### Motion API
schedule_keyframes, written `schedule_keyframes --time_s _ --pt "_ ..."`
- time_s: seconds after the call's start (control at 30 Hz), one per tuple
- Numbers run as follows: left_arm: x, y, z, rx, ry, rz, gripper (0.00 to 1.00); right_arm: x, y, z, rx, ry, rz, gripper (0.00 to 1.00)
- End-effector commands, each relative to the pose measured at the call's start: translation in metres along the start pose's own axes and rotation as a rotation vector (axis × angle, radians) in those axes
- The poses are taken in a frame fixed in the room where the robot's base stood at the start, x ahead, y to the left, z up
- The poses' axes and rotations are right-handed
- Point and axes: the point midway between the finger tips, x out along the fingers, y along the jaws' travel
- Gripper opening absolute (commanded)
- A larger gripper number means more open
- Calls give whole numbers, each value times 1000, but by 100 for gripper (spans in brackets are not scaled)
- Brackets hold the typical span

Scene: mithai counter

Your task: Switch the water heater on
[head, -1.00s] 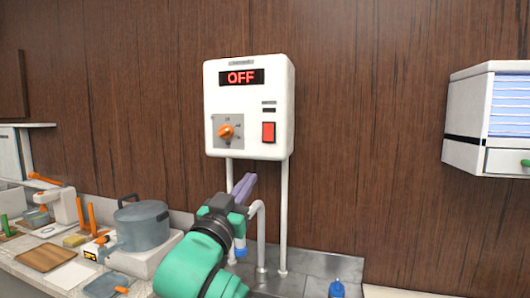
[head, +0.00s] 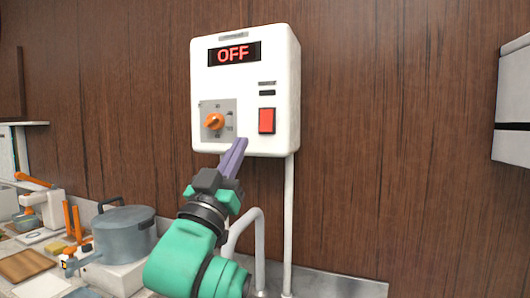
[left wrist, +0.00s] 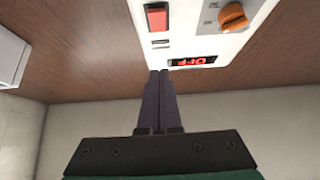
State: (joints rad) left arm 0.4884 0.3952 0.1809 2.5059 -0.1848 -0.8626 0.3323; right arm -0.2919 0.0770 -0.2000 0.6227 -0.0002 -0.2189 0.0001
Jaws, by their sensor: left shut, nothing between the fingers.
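The water heater (head: 270,88) is a white box on the wood wall. Its display (head: 234,54) reads OFF in red. Below are an orange knob (head: 214,121) on a grey dial plate and a red rocker switch (head: 266,120). My left gripper (head: 243,141) is shut and empty; in the head view its purple fingertips overlap the heater's lower edge, between knob and switch. In the left wrist view the heater is upside down, with switch (left wrist: 157,18), knob (left wrist: 233,16) and display (left wrist: 192,62) beyond the fingers (left wrist: 158,72). Contact cannot be told. My right gripper is out of view.
White pipes (head: 289,220) run down below the heater. A grey pot (head: 123,232) stands on the counter at left among several small items. A white cabinet (head: 512,105) hangs at the right edge. The wall between heater and cabinet is clear.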

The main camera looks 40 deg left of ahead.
Motion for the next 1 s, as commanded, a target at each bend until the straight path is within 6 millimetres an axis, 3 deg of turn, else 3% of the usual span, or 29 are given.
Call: schedule_keyframes --time_s 0.03,0.2,0.57,0.77,1.0 --pt "-11 0 14 0 0 0 0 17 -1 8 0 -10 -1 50" --pt "-23 0 30 0 -1 0 0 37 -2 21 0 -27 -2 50" --pt "-22 0 29 0 -1 0 0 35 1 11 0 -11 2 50" --pt "-9 1 24 -8 -7 8 0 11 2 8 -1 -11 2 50" --pt "16 -1 20 -10 -6 -3 0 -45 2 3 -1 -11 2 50"
